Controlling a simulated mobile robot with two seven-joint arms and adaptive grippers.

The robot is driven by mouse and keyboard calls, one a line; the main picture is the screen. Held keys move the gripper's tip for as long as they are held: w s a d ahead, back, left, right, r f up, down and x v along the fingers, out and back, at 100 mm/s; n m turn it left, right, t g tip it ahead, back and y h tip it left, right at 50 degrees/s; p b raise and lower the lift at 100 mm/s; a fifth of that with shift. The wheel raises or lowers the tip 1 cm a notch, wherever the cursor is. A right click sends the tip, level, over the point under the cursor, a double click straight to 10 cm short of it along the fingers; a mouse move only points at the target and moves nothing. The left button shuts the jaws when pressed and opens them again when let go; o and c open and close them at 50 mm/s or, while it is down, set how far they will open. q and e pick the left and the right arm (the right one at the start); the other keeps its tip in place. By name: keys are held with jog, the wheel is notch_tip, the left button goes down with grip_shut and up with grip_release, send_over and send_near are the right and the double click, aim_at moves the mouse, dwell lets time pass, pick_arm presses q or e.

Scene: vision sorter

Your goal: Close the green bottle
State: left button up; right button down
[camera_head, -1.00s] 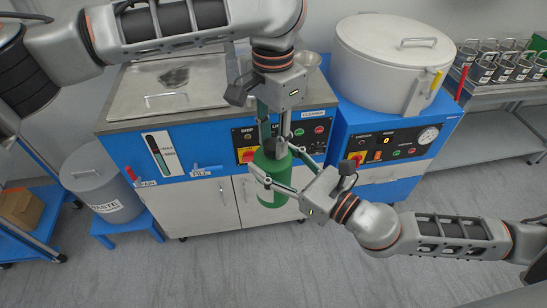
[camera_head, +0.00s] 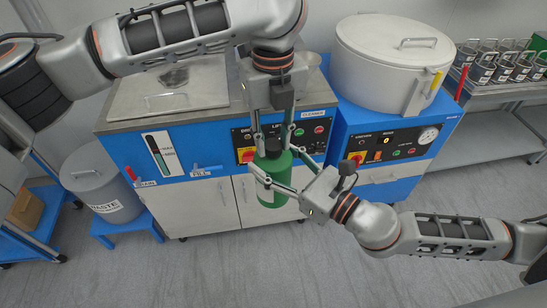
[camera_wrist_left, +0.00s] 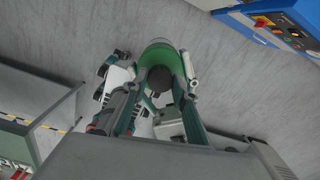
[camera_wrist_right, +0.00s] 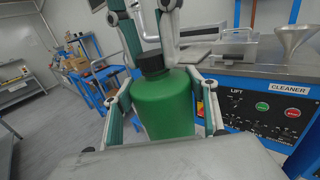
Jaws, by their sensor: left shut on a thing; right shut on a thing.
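The green bottle (camera_head: 272,186) stands upright in the air in front of the blue cabinet in the head view. It also shows in the right wrist view (camera_wrist_right: 165,108) with a black cap (camera_wrist_right: 152,66) on its neck. My right gripper (camera_head: 273,170) is shut around the bottle's upper body from the right. My left gripper (camera_head: 272,138) points down from above and is shut on the black cap. The left wrist view shows the cap (camera_wrist_left: 161,78) between its fingers, with the green bottle (camera_wrist_left: 158,50) behind. How tightly the cap sits cannot be told.
The cleaner cabinet (camera_head: 200,205) stands close behind the bottle. A lidded white vessel (camera_head: 385,65) is on the back right, and a rack of dark cups (camera_head: 495,70) is at the far right. A grey waste bin (camera_head: 100,190) is at left. The floor in front is clear.

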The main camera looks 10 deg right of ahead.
pick_arm(q)
jog(key=m, duration=0.7)
jog(key=o, duration=1.2)
jog(key=shift+r, duration=0.1)
jog(key=shift+r, duration=2.15)
jog(key=shift+n, duration=0.3)
jog(key=shift+c, duration=0.3)
